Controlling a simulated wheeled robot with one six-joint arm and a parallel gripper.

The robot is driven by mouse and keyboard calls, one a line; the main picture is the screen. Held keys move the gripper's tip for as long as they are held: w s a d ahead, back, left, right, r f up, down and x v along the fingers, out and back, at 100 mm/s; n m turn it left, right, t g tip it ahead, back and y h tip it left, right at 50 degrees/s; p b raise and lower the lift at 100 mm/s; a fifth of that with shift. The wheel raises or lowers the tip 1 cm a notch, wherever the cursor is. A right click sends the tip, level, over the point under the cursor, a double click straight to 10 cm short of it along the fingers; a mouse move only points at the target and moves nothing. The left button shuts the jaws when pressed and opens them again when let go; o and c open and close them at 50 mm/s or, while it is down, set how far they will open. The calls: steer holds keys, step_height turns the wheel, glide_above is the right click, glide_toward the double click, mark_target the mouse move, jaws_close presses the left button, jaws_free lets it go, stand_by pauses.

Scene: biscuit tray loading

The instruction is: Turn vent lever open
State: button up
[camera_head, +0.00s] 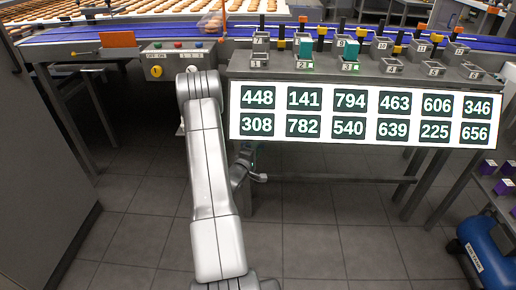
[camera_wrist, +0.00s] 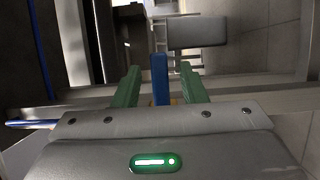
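In the wrist view, my gripper (camera_wrist: 160,72) has two green fingers standing apart. A blue upright bar (camera_wrist: 160,80) shows between them, with a gap visible on each side. It may be the vent lever's handle, but I cannot tell for certain, nor how deep it lies between the fingers. In the head view, my arm reaches forward to the left of the number board, and my gripper cannot be made out clearly. I cannot identify a vent lever in that view.
A white board of numbers (camera_head: 365,117) hangs at the bench front, below numbered stations holding teal blocks (camera_head: 306,48). A control box with a yellow knob (camera_head: 156,71) stands left. A biscuit conveyor (camera_head: 150,28) runs behind. A blue tank (camera_head: 484,252) sits lower right. Tiled floor is clear.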

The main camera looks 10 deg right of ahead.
steer(key=shift+w+d, duration=0.4)
steer(key=shift+w, duration=0.2)
jaws_close()
